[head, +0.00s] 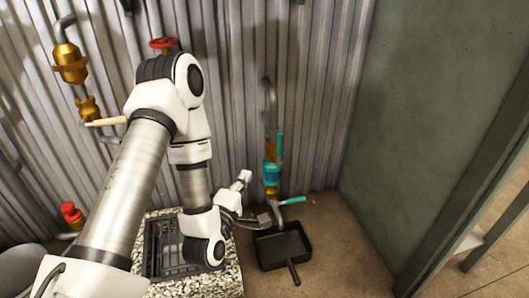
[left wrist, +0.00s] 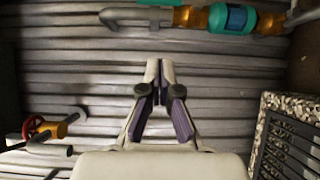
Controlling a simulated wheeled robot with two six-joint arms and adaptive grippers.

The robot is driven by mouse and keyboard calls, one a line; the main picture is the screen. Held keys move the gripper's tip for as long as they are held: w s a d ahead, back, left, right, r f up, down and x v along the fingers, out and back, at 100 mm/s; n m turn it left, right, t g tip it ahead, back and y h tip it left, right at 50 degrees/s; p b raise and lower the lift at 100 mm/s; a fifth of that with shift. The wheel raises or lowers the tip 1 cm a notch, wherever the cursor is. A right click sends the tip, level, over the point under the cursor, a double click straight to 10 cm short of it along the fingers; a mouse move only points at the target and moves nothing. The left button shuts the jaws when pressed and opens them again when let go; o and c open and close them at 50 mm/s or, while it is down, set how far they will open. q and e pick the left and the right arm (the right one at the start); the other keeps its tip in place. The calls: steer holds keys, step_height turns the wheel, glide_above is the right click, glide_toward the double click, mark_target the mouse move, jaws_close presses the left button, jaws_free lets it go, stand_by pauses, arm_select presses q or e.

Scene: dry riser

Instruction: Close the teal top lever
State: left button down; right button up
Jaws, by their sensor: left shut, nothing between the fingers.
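The teal top lever (head: 280,143) stands roughly upright along the right-hand pipe, above the teal valve body (head: 271,173). In the left wrist view, a teal bar that appears to be this lever (left wrist: 158,2) is cut by the top edge, beside the valve body (left wrist: 232,18). A lower teal lever (head: 293,200) sticks out to the right. My left gripper (head: 245,176) is left of the valve, apart from it, pointing towards the wall. Its fingers (left wrist: 158,80) are shut and empty. My right gripper is out of view.
Below the valve stands a black tray (head: 282,248) with a handle. A drain grate (head: 162,248) in gravel lies under my arm. A red handwheel (head: 163,43) and brass pipework (head: 70,62) are at the left. A green wall (head: 430,110) stands to the right.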

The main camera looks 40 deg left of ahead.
arm_select(q)
steer(key=p, duration=0.5)
glide_toward(280, 144)
steer(key=w+a, duration=0.4)
steer(key=a, duration=0.1)
steer(key=shift+w+d+f+b, duration=0.15)
steer(key=shift+w+d+b, duration=0.15)
steer(key=shift+w, duration=0.3)
steer(key=shift+w+d+f+b, duration=0.2)
steer(key=shift+w+d, duration=0.15)
steer(key=shift+w, duration=0.25)
steer(key=shift+r, duration=0.1)
steer(key=shift+w+d+r+m+p, duration=0.1)
steer(key=shift+w+d+m+p, duration=0.15)
steer(key=shift+p, duration=0.35)
steer(key=shift+r+m+p, duration=0.1)
steer(key=shift+m+p, duration=0.15)
steer(key=shift+p, duration=0.05)
